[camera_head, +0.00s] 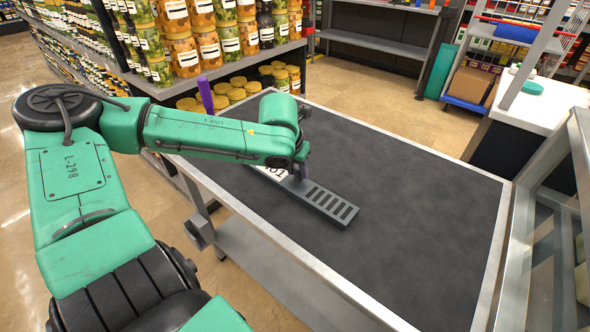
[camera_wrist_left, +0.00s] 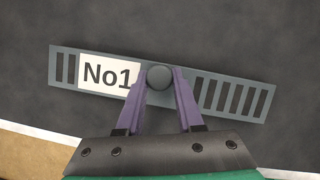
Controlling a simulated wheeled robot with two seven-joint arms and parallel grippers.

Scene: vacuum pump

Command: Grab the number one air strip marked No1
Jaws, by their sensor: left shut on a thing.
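The No1 air strip (camera_wrist_left: 230,95) is a long grey slotted bar with a round dark knob (camera_wrist_left: 159,76) in its middle and a white "No1" label (camera_wrist_left: 108,74). In the head view the strip (camera_head: 328,204) lies at a slant on the dark table, its far part partly hidden by my arm. My left gripper (camera_wrist_left: 160,82) has purple fingers, shut on the knob from both sides. In the head view the left gripper (camera_head: 303,178) points down at the strip. I cannot tell whether the strip touches the table. My right gripper is out of view.
The dark table top (camera_head: 420,240) has a pale metal rim and is clear to the right and front. Shelves of jars (camera_head: 190,50) stand behind on the left. A white counter (camera_head: 545,100) stands at the right, and a metal frame (camera_head: 515,270) runs along the right edge.

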